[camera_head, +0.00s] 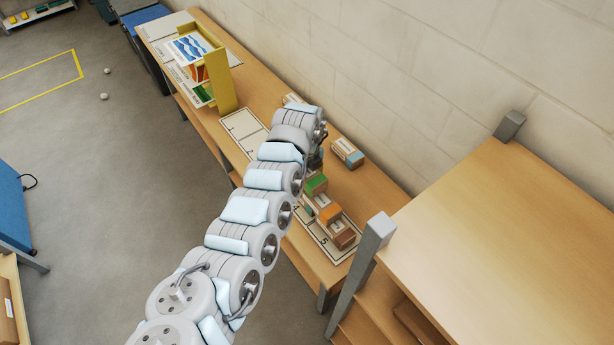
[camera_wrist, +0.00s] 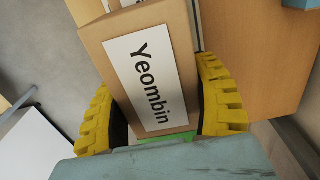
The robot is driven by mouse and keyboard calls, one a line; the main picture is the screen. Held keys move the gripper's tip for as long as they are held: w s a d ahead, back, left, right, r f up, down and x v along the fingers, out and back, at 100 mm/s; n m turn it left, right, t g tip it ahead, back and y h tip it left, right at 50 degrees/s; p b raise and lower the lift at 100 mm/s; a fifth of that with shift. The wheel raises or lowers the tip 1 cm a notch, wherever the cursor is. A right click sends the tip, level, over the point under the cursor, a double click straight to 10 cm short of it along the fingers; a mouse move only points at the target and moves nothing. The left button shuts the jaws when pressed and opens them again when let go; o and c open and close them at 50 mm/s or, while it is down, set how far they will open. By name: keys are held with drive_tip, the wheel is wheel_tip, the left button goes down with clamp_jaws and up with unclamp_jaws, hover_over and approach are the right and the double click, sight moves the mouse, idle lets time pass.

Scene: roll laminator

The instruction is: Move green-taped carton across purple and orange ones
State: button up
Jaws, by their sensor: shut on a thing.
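My gripper (camera_wrist: 158,100) has its yellow fingers on both sides of a cardboard carton (camera_wrist: 150,75) and is shut on it. The carton has a white label reading "Yeombin" and a strip of green tape at its lower edge in the wrist view. The green-taped carton also shows in the head view (camera_head: 316,184), below my arm's end, at the far end of a row. An orange-taped carton (camera_head: 329,213) is nearer in that row. I cannot make out a purple one; my arm covers part of the row.
A brown-taped carton (camera_head: 345,238) ends the row on a white numbered strip (camera_head: 338,252). A blue-taped carton (camera_head: 347,152) lies near the wall. A yellow rack (camera_head: 220,82) stands further back on the bench. A higher wooden table (camera_head: 500,230) is at right.

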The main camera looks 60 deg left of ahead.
drive_tip(key=shift+f, duration=0.75)
drive_tip(key=o, duration=1.3)
wheel_tip(320, 180, up, 12)
